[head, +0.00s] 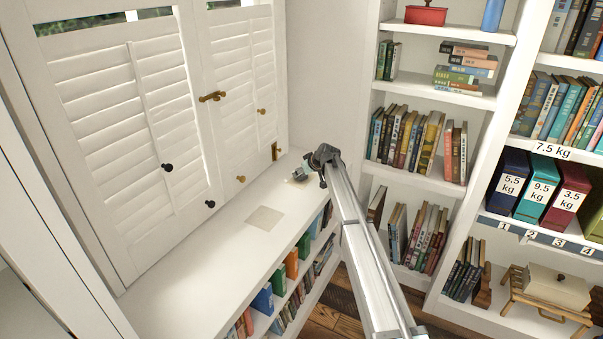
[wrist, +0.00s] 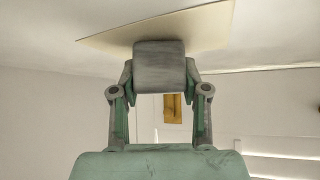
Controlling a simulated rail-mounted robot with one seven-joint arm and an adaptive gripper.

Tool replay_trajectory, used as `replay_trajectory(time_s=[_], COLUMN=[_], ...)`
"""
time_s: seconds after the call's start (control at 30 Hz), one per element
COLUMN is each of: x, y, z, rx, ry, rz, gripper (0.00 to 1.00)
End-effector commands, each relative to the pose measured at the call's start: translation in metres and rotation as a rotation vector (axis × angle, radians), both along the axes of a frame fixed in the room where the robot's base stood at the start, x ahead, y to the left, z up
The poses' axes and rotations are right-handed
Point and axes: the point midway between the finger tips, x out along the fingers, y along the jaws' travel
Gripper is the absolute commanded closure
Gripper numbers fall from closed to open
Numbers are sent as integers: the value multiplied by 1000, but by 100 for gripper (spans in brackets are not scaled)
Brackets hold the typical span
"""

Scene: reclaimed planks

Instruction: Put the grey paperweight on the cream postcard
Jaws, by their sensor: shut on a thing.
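The grey paperweight (wrist: 160,66) is a small block held between the two fingers of my gripper (wrist: 160,82), which is shut on it. In the head view my gripper (head: 308,170) is over the far end of the white cabinet top, with the paperweight (head: 299,173) at its tip. The cream postcard (wrist: 207,24) lies flat behind the paperweight in the wrist view, which appears upside down. The block covers part of its edge. A pale sliver of it seems to show below the block in the head view. I cannot tell whether block and card touch.
A flat beige square (head: 265,218) lies nearer on the cabinet top (head: 205,270). White shutters (head: 140,130) with knobs and a brass latch stand along the left. Bookshelves (head: 440,100) rise at the right. The cabinet top's near part is clear.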

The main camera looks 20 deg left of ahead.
Motion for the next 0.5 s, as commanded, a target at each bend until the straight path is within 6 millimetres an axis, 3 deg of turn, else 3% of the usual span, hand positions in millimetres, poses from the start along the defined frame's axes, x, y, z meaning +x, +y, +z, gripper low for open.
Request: replay_trajectory(time_s=[0.17,0.2,0.27,0.5], x=[0,0,0,0], y=[0,0,0,0], z=[-3,-4,-3,-3], rx=[1,0,0,0], ry=[0,0,0,0], rz=[0,0,0,0], gripper=[100,51,30,30])
